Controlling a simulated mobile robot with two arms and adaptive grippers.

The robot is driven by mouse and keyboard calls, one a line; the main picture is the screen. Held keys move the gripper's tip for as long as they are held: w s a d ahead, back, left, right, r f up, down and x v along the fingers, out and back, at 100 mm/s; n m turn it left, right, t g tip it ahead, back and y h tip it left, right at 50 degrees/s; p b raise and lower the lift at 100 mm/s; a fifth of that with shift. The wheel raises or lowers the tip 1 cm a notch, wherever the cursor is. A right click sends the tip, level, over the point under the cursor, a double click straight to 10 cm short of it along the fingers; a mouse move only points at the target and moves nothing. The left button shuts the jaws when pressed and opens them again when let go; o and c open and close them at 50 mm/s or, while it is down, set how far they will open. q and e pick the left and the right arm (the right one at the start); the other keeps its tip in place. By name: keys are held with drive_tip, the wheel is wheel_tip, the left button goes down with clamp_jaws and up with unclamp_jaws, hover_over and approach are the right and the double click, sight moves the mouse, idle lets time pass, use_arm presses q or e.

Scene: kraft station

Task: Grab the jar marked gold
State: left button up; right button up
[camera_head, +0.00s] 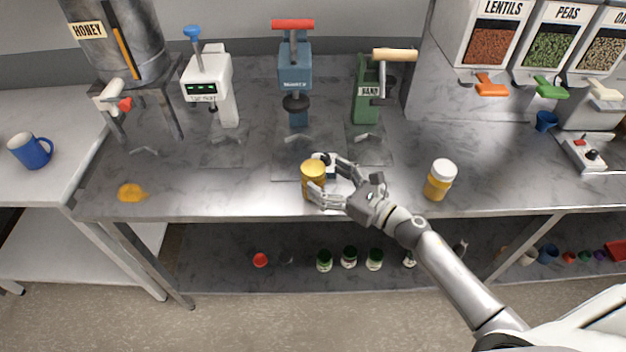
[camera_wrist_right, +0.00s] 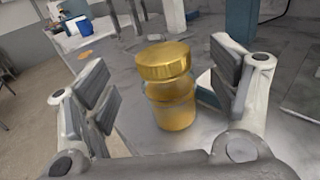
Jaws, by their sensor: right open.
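A jar with a gold lid and amber contents (camera_head: 312,181) stands upright on the metal counter. It also shows in the right wrist view (camera_wrist_right: 167,88). No marking is readable on it. My right gripper (camera_head: 326,178) is open, with its fingers on either side of the jar. In the right wrist view the jar stands between the open fingers (camera_wrist_right: 165,95), with the right finger close to it and a wider gap on the left. A second jar with a white lid and yellow contents (camera_head: 439,180) stands to the right on the counter. My left gripper is not in view.
White (camera_head: 211,86), blue (camera_head: 295,75) and green (camera_head: 368,92) lever devices stand behind the jar. A honey tank (camera_head: 122,45) is at back left. A yellow blob (camera_head: 131,193) lies front left. The counter's front edge is close to the jar. Several lidded jars sit on the lower shelf (camera_head: 225,270).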

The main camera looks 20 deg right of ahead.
sight(323, 175)
drive_tip(key=shift+w+a+r, duration=0.1)
drive_tip(key=shift+w+a, duration=0.1)
drive_tip(key=shift+w, duration=0.15)
drive_tip(key=p+x, duration=0.2)
drive_tip(key=x, duration=0.1)
drive_tip(key=shift+w+d, duration=0.1)
drive_tip(key=shift+w+a+f, duration=0.35)
drive_tip(key=shift+w+f, duration=0.05)
drive_tip(key=shift+w, duration=0.1)
drive_tip(key=shift+s, duration=0.1)
drive_tip(key=shift+c, duration=0.4)
drive_tip(key=c, duration=1.2)
drive_tip(key=shift+r, duration=0.1)
drive_tip(key=shift+c, duration=0.6)
drive_tip(key=shift+r, duration=0.1)
